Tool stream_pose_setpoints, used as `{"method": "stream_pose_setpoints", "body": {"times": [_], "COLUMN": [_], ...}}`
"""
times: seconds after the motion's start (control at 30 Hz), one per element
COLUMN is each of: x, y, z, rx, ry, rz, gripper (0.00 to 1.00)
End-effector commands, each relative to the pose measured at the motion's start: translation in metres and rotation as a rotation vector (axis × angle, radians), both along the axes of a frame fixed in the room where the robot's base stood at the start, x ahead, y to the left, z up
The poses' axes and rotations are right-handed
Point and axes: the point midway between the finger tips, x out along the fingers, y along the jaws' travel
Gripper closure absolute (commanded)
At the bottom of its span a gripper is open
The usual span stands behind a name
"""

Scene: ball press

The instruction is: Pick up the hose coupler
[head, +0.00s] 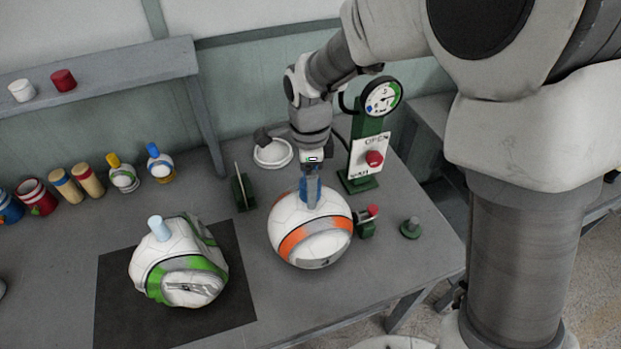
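My gripper (311,188) points straight down over the top of the white ball with an orange band (297,247). A blue part (304,190) shows at its grey fingers, close against the top of that ball. It may be the hose coupler, but it is too small and covered to be sure. I cannot tell whether the fingers are closed on it or only around it. A black hose (344,102) loops from the gauge stand (367,136) and passes out of sight behind my arm.
A dented white-and-green ball (183,277) with a pale blue cylinder (159,228) on top rests on a dark mat (112,300). A green upright plate (243,190), a red-knobbed green fixture (366,226) and a green peg (411,228) flank the orange-banded ball.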

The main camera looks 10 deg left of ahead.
Motion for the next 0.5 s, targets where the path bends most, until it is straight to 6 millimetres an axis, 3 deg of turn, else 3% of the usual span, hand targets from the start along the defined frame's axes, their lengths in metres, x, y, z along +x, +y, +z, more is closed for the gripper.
{"method": "stream_pose_setpoints", "body": {"times": [0.07,0.43,0.5], "x": [0.0000,0.0000,0.0001], "y": [0.0000,0.0000,0.0001], "z": [0.0002,0.0005,0.0006], "rx": [0.000,0.000,0.000], "ry": [0.000,0.000,0.000], "rz": [0.000,0.000,0.000], "gripper": [0.29,0.96,1.00]}}
